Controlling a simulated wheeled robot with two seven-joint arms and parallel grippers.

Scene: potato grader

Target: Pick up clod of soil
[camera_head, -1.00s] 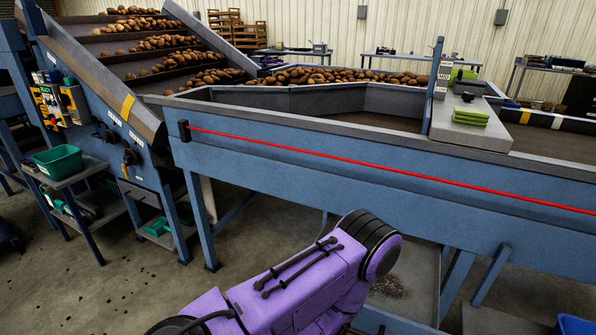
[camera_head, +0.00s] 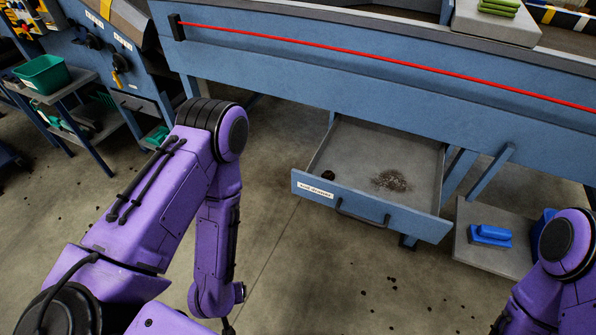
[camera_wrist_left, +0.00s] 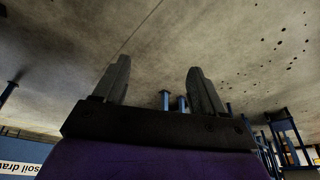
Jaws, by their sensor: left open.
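A small dark clod (camera_head: 327,175) lies at the left side inside an open soil drawer (camera_head: 366,208) under the blue machine. A patch of loose brown soil (camera_head: 391,181) lies further right on the drawer floor. Several dark clods are scattered on the concrete floor (camera_head: 392,280); which one is meant cannot be told. My left gripper (camera_wrist_left: 158,68) is open and empty in the left wrist view, with concrete floor behind it. In the head view my left forearm hangs down left of the drawer, apart from it, and the fingers are not clearly visible. My right gripper is outside the picture.
A red cord (camera_head: 400,64) runs along the blue machine side (camera_head: 290,55) above the drawer. A low grey platform (camera_head: 480,258) with a blue object (camera_head: 490,235) stands right of the drawer. A green bin (camera_head: 44,73) sits on a cart at left. Floor in front is open.

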